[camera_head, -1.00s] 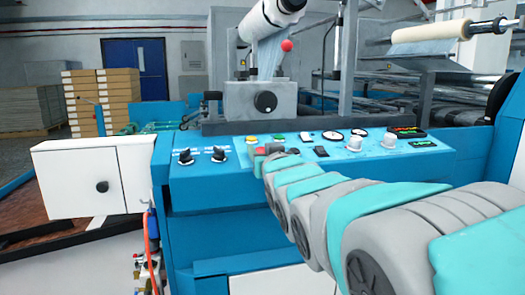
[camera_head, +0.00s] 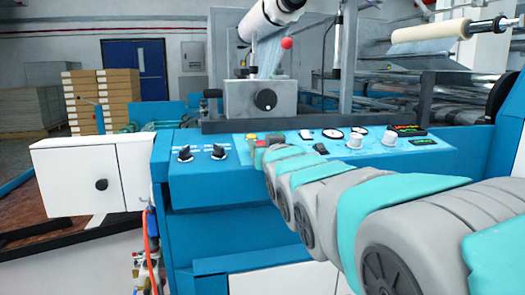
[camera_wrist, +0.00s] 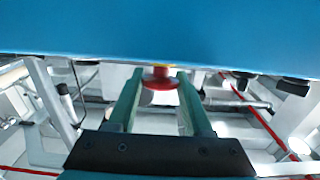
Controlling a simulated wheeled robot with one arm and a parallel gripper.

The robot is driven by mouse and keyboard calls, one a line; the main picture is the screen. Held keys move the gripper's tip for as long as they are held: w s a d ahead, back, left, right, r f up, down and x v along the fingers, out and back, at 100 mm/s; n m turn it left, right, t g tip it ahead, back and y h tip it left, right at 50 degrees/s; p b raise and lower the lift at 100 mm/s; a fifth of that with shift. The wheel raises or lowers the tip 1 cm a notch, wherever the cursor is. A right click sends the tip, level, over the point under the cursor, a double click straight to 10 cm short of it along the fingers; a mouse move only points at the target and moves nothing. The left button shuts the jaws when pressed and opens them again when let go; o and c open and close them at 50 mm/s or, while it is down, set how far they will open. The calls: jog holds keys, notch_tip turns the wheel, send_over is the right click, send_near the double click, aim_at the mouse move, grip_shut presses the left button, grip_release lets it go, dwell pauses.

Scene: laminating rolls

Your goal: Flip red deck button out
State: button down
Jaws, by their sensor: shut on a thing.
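The red deck button (camera_wrist: 160,82) shows in the wrist view as a round red head with a bit of yellow behind it, projecting from the blue panel. My gripper (camera_wrist: 158,78) has one green finger on each side of it and is shut on it. In the head view my gripper (camera_head: 264,150) is at the front left of the sloped blue control deck (camera_head: 235,180). The fingers and the button are small and partly hidden by my arm there.
A yellow button (camera_head: 251,138) sits just behind my gripper. Two black knobs (camera_head: 218,152) are to its left, and gauges (camera_head: 333,134) and a white knob (camera_head: 355,142) to its right. A grey block with a black dial (camera_head: 265,99) stands behind the deck.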

jog(key=c, duration=0.7)
grip_release()
jog(key=shift+r, duration=0.3)
jog(key=o, duration=0.4)
jog(key=shift+f, duration=0.1)
jog(key=shift+s, duration=0.1)
jog(key=shift+b+v, duration=0.5)
jog(key=shift+v, duration=3.35)
